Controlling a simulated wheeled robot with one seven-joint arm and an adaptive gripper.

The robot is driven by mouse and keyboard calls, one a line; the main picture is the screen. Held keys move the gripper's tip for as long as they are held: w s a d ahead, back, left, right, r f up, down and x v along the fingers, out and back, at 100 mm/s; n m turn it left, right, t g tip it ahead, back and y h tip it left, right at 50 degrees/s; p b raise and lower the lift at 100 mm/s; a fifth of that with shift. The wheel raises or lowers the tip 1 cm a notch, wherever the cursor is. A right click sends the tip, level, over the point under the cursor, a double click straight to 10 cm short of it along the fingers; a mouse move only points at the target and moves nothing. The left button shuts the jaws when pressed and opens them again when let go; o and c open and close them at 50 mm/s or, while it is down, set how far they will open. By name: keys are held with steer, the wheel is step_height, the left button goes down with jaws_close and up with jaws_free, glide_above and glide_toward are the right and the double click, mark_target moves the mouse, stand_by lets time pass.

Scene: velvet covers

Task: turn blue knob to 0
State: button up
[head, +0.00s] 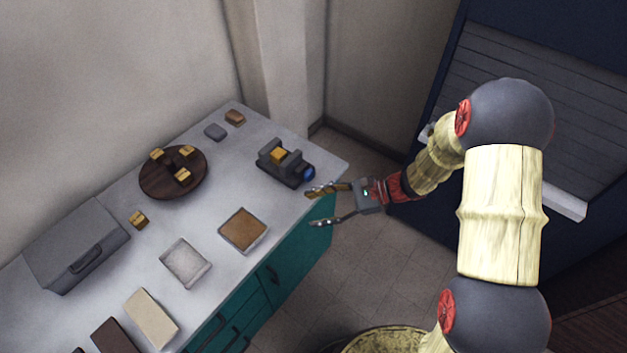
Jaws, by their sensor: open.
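The blue knob (309,172) sits on the right end of a dark grey device (280,168) with a yellow block on top. The device stands near the right end of the light grey counter (215,255). The knob's marking is too small to read. My gripper (314,207) is open and empty, with its fingers pointing left. It is just right of and below the knob in the picture, close to the counter's edge. I cannot tell whether the upper finger touches anything; no contact shows.
A round brown tray (150,190) with several yellow blocks, a grey lidded box (76,245), a brown square tray (242,230) and a white tray (185,263) stand on the counter. Teal drawers (290,262) are below. Open floor lies right of the counter.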

steer(key=w+d+f+m+t+y+b, duration=0.1)
steer(key=w+f+m+t+y+b, duration=0.1)
steer(key=w+f+m+t, duration=0.65)
steer(key=m+t+h, duration=0.1)
steer(key=m+t, duration=0.2)
steer(key=m, duration=0.5)
glide_toward(312, 176)
steer(key=x, duration=0.2)
steer(key=shift+b+x, duration=0.5)
steer(key=shift+x, duration=3.3)
steer(key=shift+f, duration=0.1)
steer(key=shift+c, duration=1.4)
steer(key=shift+d, duration=0.1)
steer(key=c, duration=0.8)
steer(key=shift+c, duration=0.4)
